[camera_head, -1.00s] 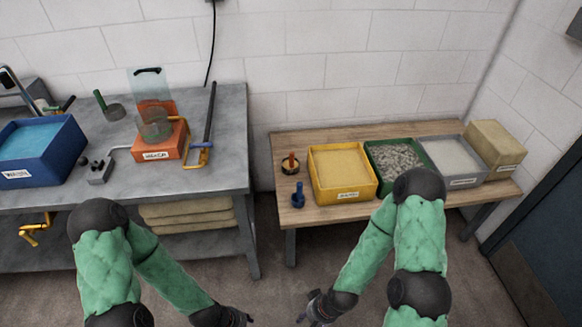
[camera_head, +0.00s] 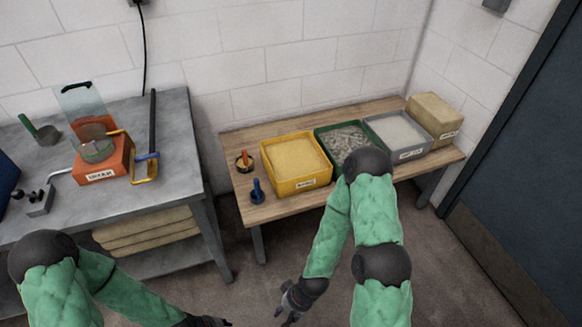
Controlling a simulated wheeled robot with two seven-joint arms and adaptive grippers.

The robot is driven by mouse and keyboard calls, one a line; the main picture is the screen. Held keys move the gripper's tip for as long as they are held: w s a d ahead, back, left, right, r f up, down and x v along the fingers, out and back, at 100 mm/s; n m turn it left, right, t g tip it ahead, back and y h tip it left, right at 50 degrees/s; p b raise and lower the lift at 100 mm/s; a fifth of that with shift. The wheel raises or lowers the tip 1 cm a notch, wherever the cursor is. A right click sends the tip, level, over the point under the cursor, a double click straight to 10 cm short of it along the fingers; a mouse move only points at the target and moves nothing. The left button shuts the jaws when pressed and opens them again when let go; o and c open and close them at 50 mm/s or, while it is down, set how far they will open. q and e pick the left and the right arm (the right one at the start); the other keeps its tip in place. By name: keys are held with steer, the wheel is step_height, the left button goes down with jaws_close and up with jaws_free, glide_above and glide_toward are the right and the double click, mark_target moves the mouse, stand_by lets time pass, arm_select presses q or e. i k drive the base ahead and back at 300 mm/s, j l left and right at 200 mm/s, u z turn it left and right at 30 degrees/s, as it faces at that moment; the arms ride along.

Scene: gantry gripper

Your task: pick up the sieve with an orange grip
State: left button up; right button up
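The sieve with an orange grip (camera_head: 244,161) stands at the left end of the low wooden table (camera_head: 232,208), left of a yellow bin. It looks like a small dark round pan with an upright orange handle. A blue-handled tool (camera_head: 257,190) stands just in front of it. My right gripper (camera_head: 287,312) hangs low over the floor in front of the table, well apart from the sieve. It is dark and small, and its finger opening is unclear. My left gripper (camera_head: 215,322) is at the bottom edge, partly cut off. I see nothing held in either.
The yellow bin (camera_head: 328,184), a green bin of gravel (camera_head: 319,142), a grey bin (camera_head: 407,158) and a tan block (camera_head: 436,118) fill the wooden table. A grey metal bench (camera_head: 178,150) on the left bears an orange device (camera_head: 100,178) and a green-handled pan (camera_head: 46,134).

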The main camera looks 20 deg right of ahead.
mark_target(245, 165)
steer(key=i+l, duration=0.6)
steer(key=l, duration=0.15)
steer(key=i+l+u, duration=0.15)
steer(key=u, duration=0.25)
steer(key=i+l+u, duration=0.1)
steer(key=l+u, duration=0.3)
steer(key=i+l+u, duration=0.1)
steer(key=u, duration=0.3)
